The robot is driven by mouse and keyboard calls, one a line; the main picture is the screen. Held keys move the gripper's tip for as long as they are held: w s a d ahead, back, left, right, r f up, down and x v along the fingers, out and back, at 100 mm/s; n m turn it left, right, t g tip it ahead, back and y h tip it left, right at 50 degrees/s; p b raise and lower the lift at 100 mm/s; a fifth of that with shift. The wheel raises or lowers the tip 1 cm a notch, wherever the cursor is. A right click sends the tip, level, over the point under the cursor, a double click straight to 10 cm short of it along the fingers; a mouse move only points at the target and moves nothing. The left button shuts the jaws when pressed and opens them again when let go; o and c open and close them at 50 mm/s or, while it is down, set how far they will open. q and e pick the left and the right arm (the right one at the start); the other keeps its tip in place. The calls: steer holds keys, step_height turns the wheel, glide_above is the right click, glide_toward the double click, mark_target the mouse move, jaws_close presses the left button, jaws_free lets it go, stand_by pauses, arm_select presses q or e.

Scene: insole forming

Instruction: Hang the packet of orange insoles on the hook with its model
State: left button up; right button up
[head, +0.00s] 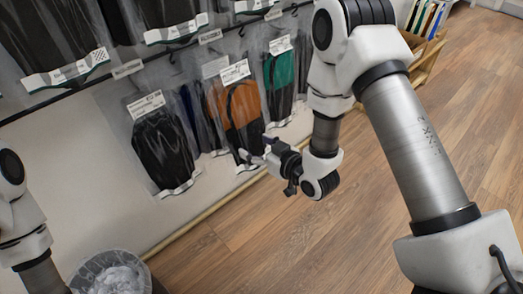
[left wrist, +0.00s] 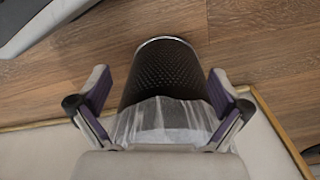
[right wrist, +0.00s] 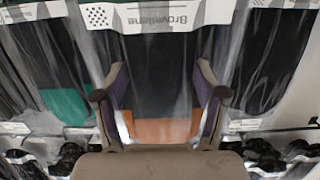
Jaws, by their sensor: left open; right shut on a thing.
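The packet of orange insoles (head: 243,108) is a clear packet with a white header, orange above and dark below, upright before the display wall in the head view. My right gripper (head: 263,152) is at its lower end and shut on it. In the right wrist view, the packet (right wrist: 165,130) lies between the fingers (right wrist: 162,105), its orange part showing low and its header upside down. Another orange packet (head: 214,93) shows partly behind it. A hook (head: 241,32) is on the rail above. My left gripper (left wrist: 160,105) is open and empty above a bin.
A black packet (head: 162,148) and a green packet (head: 283,80) hang on either side. More packets (head: 50,45) hang in the upper row. A mesh bin (left wrist: 160,70) with a clear liner stands at lower left. Wooden floor (head: 240,250) is free in front.

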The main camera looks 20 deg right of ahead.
steer(key=shift+r+b+x, duration=0.15)
steer(key=shift+x, duration=0.65)
steer(key=shift+r+b+x, duration=0.15)
steer(key=shift+x, duration=1.45)
steer(key=shift+f, duration=0.25)
steer(key=o, duration=1.3)
steer(key=shift+c, duration=0.2)
steer(key=shift+s, duration=0.1)
